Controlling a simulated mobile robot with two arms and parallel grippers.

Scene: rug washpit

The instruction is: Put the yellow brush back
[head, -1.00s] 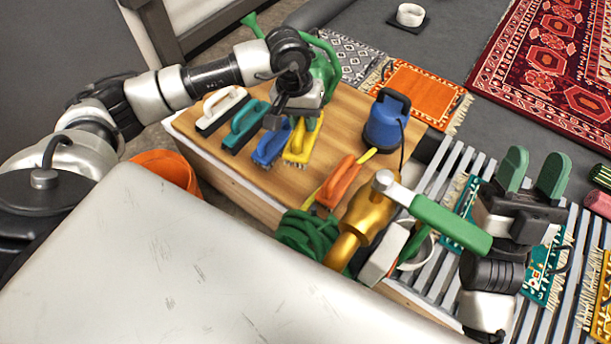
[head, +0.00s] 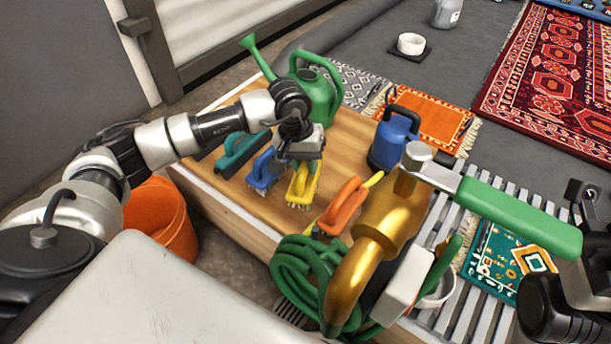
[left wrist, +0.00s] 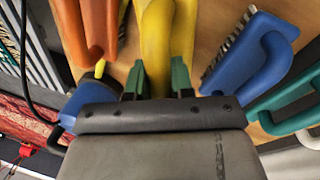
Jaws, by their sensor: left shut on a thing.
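The yellow brush (head: 303,187) stands bristles down on the wooden top, or just over it; I cannot tell which. It is in the row between the blue brush (head: 262,172) and the orange brush (head: 343,206). My left gripper (head: 304,158) is above it, shut on its handle. In the left wrist view, the yellow brush (left wrist: 157,40) runs between the green fingertips (left wrist: 156,80), with the blue brush (left wrist: 248,55) beside it. My right gripper is only partly in view at the right edge; its fingertips do not show.
A teal brush (head: 238,153) is left of the blue one. A green watering can (head: 318,98) and a blue pump (head: 392,143) stand behind. A coiled green hose (head: 300,270) and a gold tool (head: 385,225) with a green handle are in front. An orange bucket (head: 160,220) is at left.

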